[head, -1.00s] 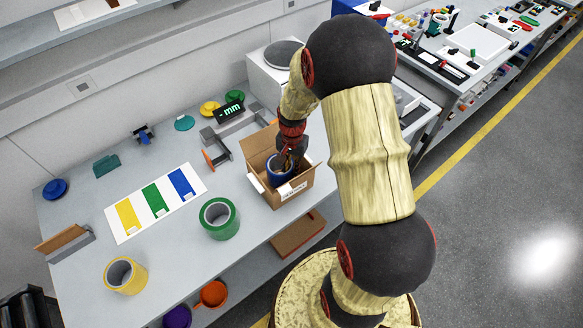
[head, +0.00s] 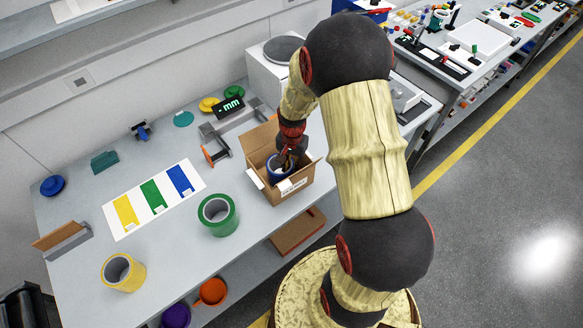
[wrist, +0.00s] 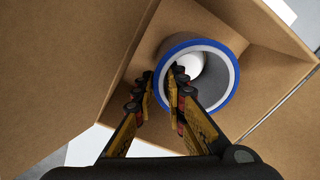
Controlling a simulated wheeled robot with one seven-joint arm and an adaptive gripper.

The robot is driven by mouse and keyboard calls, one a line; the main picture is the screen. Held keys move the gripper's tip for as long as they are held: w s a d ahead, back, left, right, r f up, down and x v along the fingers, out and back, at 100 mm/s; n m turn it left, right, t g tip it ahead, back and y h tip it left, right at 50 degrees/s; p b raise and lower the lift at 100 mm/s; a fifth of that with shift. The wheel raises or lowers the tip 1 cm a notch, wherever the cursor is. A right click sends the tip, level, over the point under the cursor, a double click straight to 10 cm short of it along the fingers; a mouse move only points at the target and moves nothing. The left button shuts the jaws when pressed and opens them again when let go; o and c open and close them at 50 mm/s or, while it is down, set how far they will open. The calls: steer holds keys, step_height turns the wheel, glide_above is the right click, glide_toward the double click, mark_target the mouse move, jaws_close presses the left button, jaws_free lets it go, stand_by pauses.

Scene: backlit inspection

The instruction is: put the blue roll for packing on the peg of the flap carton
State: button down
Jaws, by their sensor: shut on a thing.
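The open flap carton (head: 296,188) stands on the table, its flaps spread. The blue roll (head: 270,172) is inside it, and in the wrist view the roll (wrist: 232,80) has a blue outside and a pale ring edge. My gripper (head: 288,154) reaches down into the carton. In the wrist view my gripper (wrist: 160,86) is shut on the near left wall of the roll, one finger inside the bore and one outside. A white rounded peg (wrist: 190,65) shows through the bore. Whether the roll touches the carton floor is hidden.
A green roll (head: 232,222) and a yellow roll (head: 136,276) stand on the table. A card with yellow, green and blue stripes (head: 120,190) lies left of the carton. An orange-tipped bracket (head: 212,157) is close to the carton's left. The carton's flaps surround my gripper.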

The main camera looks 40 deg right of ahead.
steer(key=c, duration=1.7)
jaws_free()
steer(key=shift+c, duration=0.2)
step_height(320, 180, up, 12)
